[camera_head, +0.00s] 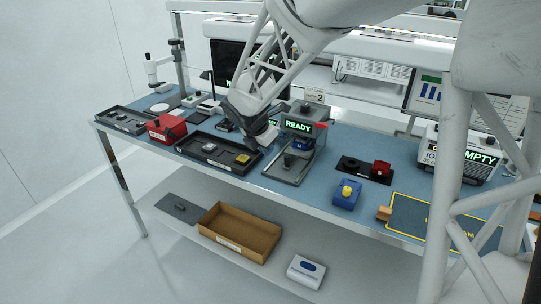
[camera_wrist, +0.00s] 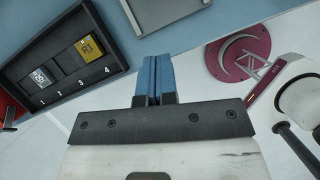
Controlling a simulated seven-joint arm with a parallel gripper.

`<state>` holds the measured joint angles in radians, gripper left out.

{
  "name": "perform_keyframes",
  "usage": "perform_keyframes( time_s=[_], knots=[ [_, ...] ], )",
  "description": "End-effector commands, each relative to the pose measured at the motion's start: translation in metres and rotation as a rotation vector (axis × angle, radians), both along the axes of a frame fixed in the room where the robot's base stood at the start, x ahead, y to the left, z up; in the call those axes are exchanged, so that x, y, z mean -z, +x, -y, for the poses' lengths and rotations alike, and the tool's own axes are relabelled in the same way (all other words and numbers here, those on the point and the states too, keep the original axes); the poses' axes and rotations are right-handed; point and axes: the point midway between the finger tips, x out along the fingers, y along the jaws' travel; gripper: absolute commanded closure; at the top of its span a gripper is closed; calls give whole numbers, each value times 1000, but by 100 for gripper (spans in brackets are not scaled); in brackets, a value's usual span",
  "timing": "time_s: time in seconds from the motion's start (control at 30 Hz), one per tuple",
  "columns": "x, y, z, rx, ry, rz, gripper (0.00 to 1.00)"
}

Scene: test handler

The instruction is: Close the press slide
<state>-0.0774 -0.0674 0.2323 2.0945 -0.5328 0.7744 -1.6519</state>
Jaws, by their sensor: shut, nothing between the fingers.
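The press (camera_head: 298,125) is a grey machine with a lit green READY display, at the middle of the bench. Its grey slide (camera_head: 287,172) sticks out at the front, low on the base, with a small dark upright part on it. My gripper (camera_head: 268,140) is just left of the press, above the bench and close to the slide; whether it touches cannot be told. In the wrist view its blue fingers (camera_wrist: 157,72) are together and empty.
A black slotted tray (camera_head: 218,152) with small parts lies left of the press; it also shows in the wrist view (camera_wrist: 62,97). A red box (camera_head: 166,127) stands farther left. A blue box with a yellow top (camera_head: 346,194) and a black fixture (camera_head: 364,169) stand to the right.

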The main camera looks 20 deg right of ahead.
Motion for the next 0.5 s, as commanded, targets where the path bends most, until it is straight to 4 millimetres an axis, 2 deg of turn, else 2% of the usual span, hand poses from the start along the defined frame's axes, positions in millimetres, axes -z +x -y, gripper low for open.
perform_keyframes(
  time_s=[0.2,0.5],
  knots=[
    [-20,-4,-7,1,1,1,100],
    [-25,-5,-9,1,0,0,100]
  ],
)
